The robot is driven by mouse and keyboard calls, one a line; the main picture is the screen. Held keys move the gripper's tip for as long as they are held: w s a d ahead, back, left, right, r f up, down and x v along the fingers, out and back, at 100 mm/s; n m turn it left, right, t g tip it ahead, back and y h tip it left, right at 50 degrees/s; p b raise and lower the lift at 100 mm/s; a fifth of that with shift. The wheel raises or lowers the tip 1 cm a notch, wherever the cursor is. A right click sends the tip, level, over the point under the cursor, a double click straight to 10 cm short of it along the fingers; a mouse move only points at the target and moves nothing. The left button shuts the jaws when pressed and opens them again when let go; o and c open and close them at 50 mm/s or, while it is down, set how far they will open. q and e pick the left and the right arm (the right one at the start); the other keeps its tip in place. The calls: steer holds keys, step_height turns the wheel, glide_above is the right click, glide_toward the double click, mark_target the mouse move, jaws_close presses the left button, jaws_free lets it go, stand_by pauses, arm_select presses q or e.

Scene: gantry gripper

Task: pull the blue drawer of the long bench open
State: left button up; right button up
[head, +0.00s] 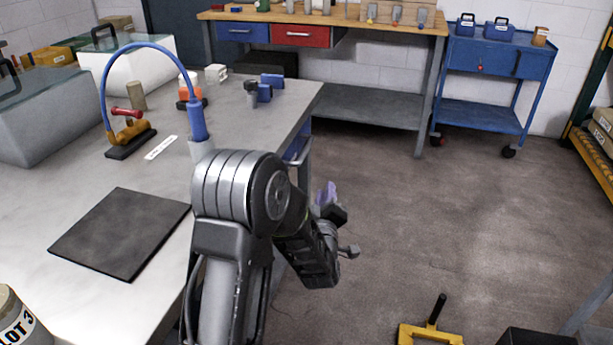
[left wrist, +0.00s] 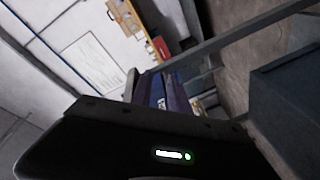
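The long grey bench (head: 165,195) runs along the left of the head view. A blue drawer front with a pale bar handle (head: 298,150) shows in part on its right side, below the top; my arm hides what lies nearer. My left gripper (head: 328,196) is beside that side of the bench, nearer to me than the visible drawer part. Its purple-blue fingertips show partly, and in the left wrist view (left wrist: 172,92) they look close together. I cannot see anything between them, nor whether they touch the bench. My right gripper is out of view.
A wood-topped bench (head: 375,17) with a blue drawer (head: 242,32) and a red drawer (head: 301,36) stands at the back. A blue cart (head: 499,57) stands to its right. A yellow object with a black handle (head: 430,334) is on the floor. The middle floor is clear.

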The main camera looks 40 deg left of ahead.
mark_target(307, 146)
arm_select(q)
steer(key=s+a+r+n+y, duration=0.1)
steer(key=a+r+n+y, duration=0.2)
steer(key=r, duration=0.3)
steer(key=shift+s+a+r+n+t+y+b, duration=0.25)
steer(key=shift+a+t+y+b, duration=0.2)
steer(key=shift+a, duration=0.35)
steer(key=shift+w, duration=0.15)
steer(key=x, duration=0.7)
steer(key=shift+w+a+f+p, duration=0.15)
steer(key=shift+w+a+p, duration=0.1)
steer(key=shift+p, duration=0.1)
jaws_close()
